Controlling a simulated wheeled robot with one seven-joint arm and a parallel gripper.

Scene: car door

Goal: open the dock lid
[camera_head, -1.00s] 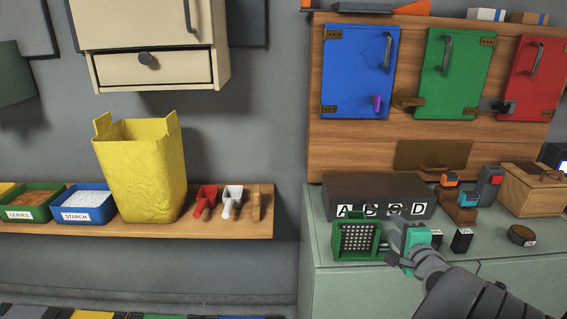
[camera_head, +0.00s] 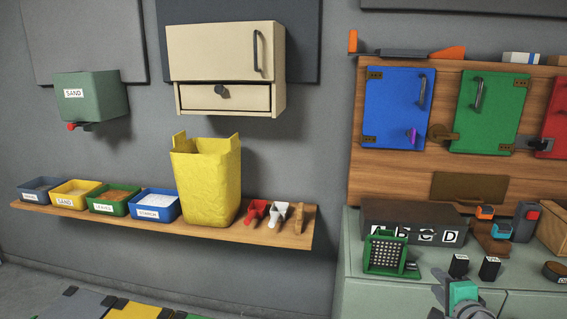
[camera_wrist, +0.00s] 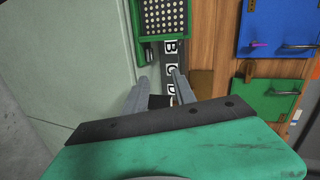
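A dark box marked A, B, C, D (camera_head: 412,216) lies on the grey-green cabinet top at the right; its letters also show in the wrist view (camera_wrist: 171,68). I cannot tell for sure which part is the dock lid. A green frame with a dotted dark grid (camera_head: 386,254) stands in front of the box's left end and shows at the top of the wrist view (camera_wrist: 162,15). My gripper (camera_head: 458,292), with a teal body, is at the bottom right, in front of the cabinet. In the wrist view its two grey fingers (camera_wrist: 157,80) are apart, with nothing seen held between them.
Two small black blocks (camera_head: 474,267) and a round dark object (camera_head: 556,271) stand on the cabinet top. Behind are blue (camera_head: 395,108) and green (camera_head: 487,115) doors on a wooden panel. A shelf (camera_head: 272,237) with bins and a yellow bag (camera_head: 206,185) is at the left.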

